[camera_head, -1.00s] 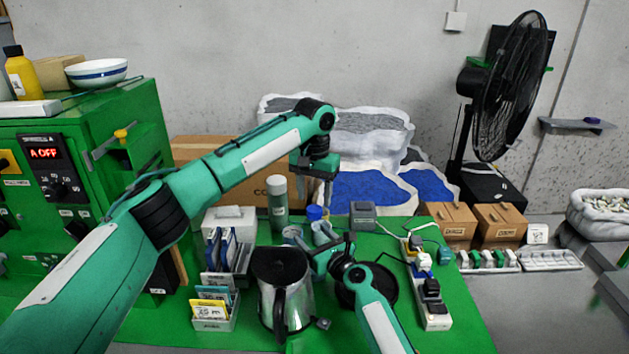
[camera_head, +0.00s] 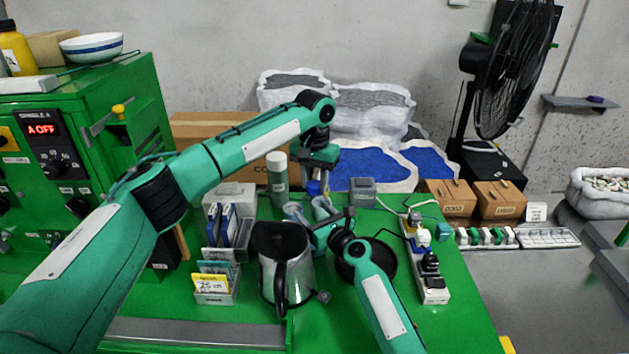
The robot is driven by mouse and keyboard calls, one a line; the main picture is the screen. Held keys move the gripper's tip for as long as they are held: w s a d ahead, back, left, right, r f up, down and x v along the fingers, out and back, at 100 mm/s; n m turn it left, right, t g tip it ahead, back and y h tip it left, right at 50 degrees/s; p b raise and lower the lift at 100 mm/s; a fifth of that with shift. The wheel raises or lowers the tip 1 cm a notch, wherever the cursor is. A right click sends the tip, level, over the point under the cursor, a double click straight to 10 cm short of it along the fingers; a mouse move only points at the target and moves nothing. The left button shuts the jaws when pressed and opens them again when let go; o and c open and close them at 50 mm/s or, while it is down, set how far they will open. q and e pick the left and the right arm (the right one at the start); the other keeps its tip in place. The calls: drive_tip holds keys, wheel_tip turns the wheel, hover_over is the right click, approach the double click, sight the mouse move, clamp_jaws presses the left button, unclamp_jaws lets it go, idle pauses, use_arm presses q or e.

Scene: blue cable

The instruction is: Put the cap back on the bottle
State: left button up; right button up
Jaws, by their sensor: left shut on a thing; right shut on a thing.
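My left gripper (camera_head: 325,178) points down just above the bottle, shut on the cap, which is too small and covered to make out clearly. The bottle (camera_head: 321,208) is a pale blue-grey shape behind the kettle, roughly upright. My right gripper (camera_head: 318,226) reaches in from the front and is shut on the bottle's lower part, partly hiding it. A dark blue round thing (camera_head: 313,188) shows close beside the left fingertips. I cannot tell whether the cap touches the bottle's mouth.
A steel kettle (camera_head: 296,279) with a black lid stands in front. A dark round pan (camera_head: 376,262) lies under my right arm. A grey-green flask (camera_head: 277,178), a grey cup (camera_head: 293,210), card holders (camera_head: 215,299) and a power strip (camera_head: 430,273) crowd the green table (camera_head: 459,320).

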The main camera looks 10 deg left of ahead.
use_arm(q)
drive_tip(key=shift+m, duration=0.9)
drive_tip(key=o, duration=1.1)
drive_tip(key=shift+r, duration=0.1)
drive_tip(key=shift+r, duration=2.15)
drive_tip(key=shift+c, duration=0.6)
drive_tip(key=shift+r+n, duration=0.9)
drive_tip(key=shift+r, duration=0.9)
